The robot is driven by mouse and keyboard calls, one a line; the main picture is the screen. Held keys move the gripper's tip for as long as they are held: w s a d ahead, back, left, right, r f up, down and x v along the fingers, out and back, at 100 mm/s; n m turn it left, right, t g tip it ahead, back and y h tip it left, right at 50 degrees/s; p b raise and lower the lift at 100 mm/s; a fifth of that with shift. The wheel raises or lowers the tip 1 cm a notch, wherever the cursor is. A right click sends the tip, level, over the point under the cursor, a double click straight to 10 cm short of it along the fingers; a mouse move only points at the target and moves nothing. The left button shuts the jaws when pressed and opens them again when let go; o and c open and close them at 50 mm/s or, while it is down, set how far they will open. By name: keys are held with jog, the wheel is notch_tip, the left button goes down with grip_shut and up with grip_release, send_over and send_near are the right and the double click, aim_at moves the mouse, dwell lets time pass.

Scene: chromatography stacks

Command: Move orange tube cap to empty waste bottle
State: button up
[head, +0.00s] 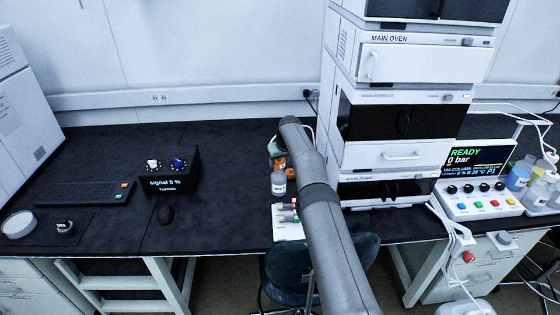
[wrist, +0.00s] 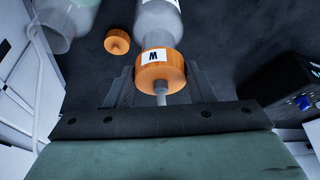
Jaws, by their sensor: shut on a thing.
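An orange tube cap (wrist: 160,72) marked W, with a pale tube coming out of its middle, sits between the two dark fingers of my gripper (wrist: 161,84) in the wrist view. My gripper is shut on it. A clear bottle (wrist: 158,20) with a white label lies in line directly behind the cap; the cap looks seated on its neck, though the join is hidden. An uncapped clear bottle (wrist: 62,30) shows at the upper left. In the head view my arm covers most of the gripper, and orange (head: 279,162) shows beside it above a clear bottle (head: 278,184).
A smaller orange cap (wrist: 117,41) is left of the held one. A white rack (head: 288,228) with several small colored-capped vials stands at the bench front. The instrument stack (head: 408,155) rises close on the right. The black signal box (head: 168,175) is left, with clear bench between.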

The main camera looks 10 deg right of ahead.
jog(key=shift+f, duration=0.15)
dwell(0.3)
jog(key=shift+f+b, duration=0.8)
jog(key=shift+f, duration=0.05)
jog(key=shift+f, duration=0.15)
jog(key=shift+f+b, duration=0.3)
jog(key=shift+b, duration=0.2)
jog(key=o, duration=1.5)
jog(key=shift+r+p, duration=2.85)
jog(key=shift+r, duration=0.7)
